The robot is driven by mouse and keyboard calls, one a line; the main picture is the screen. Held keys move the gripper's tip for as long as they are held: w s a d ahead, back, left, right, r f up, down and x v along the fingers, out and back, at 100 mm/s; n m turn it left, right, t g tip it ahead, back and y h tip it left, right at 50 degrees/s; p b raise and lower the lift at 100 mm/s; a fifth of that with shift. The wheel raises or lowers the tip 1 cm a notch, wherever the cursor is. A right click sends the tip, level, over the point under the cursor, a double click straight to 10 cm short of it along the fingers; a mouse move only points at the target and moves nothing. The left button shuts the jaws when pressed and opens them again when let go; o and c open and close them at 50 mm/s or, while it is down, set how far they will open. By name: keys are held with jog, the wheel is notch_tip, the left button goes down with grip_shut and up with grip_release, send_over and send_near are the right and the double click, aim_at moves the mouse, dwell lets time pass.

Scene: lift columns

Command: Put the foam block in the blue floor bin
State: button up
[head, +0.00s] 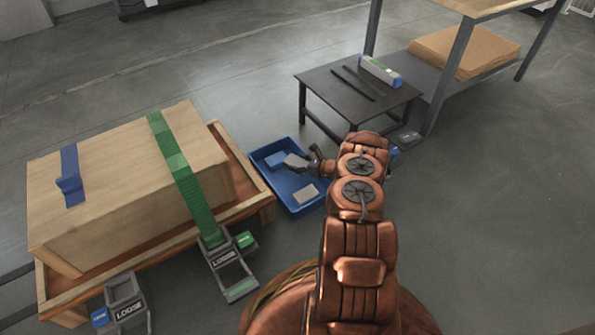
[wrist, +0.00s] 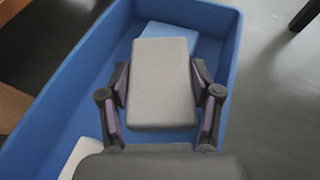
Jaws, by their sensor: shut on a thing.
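The blue floor bin (head: 262,155) stands on the floor between the wooden crate and the low black table. My gripper (head: 312,165) is over the bin. In the wrist view my gripper (wrist: 160,95) is shut on a grey foam block (wrist: 163,75), with one finger on each side. The block also shows in the head view (head: 295,161), at the gripper's tip above the bin. The bin's walls (wrist: 75,72) surround the block in the wrist view. A blue block (head: 275,159) and a pale grey block (head: 306,194) lie inside the bin. How high the held block is above the bin floor is unclear.
A large wooden crate (head: 100,190) with a green strap (head: 180,175) sits left of the bin. The low black table (head: 345,95) stands behind it, with a long pale box (head: 380,71) on top. Open floor lies right.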

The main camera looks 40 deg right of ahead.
jog(key=shift+f+b, duration=0.55)
jog(key=shift+f, duration=1.05)
jog(key=shift+f+b, duration=0.4)
jog(key=shift+f, duration=0.2)
